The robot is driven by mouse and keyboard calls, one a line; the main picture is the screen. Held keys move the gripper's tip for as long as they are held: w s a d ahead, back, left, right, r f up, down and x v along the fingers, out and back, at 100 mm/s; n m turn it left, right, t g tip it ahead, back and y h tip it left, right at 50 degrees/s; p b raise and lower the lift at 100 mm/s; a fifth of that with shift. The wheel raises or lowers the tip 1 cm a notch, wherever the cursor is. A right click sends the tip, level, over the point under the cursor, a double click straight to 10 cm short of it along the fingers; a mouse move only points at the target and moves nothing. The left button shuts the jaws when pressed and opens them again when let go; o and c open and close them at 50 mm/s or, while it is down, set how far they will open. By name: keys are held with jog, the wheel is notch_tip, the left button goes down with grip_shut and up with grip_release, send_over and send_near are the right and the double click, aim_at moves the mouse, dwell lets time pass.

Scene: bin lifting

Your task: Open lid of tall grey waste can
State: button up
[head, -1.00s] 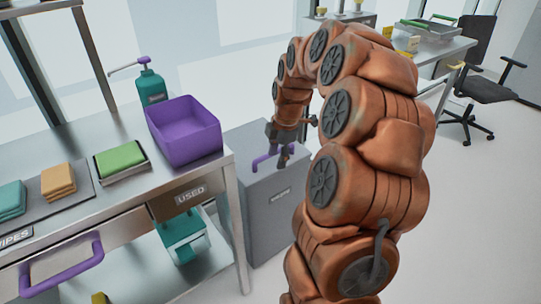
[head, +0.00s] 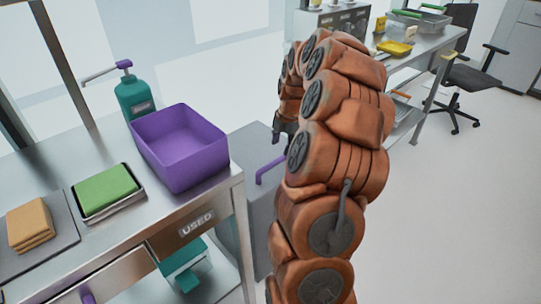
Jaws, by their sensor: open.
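The tall grey waste can (head: 262,211) stands on the floor just beyond the right end of the steel table. Its purple handle (head: 268,168) shows on the near part of its flat top. The lid looks closed, but my arm covers the can's right side. My gripper (head: 279,134) is open and shows only in part, as dark grey pieces above and beyond the handle in the picture. It looks apart from the handle. Its fingertips are largely hidden behind my arm, and I see nothing held.
The steel table (head: 110,240) at left holds a purple bin (head: 180,148), a teal pump bottle (head: 138,97), green cloths (head: 105,188) and tan cloths (head: 30,224). A far bench (head: 425,45) and black chair (head: 462,80) stand at upper right. The right-hand floor is clear.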

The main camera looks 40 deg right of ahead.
aim_at(276, 160)
jog(key=f, duration=0.2)
jog(key=w+f, duration=0.1)
jog(key=f, duration=0.2)
jog(key=w+f, duration=0.1)
jog(key=f, duration=0.1)
jog(key=shift+a+f, duration=0.15)
jog(key=shift+a, duration=0.1)
jog(key=shift+s, duration=0.1)
jog(key=shift+c, duration=0.2)
grip_shut()
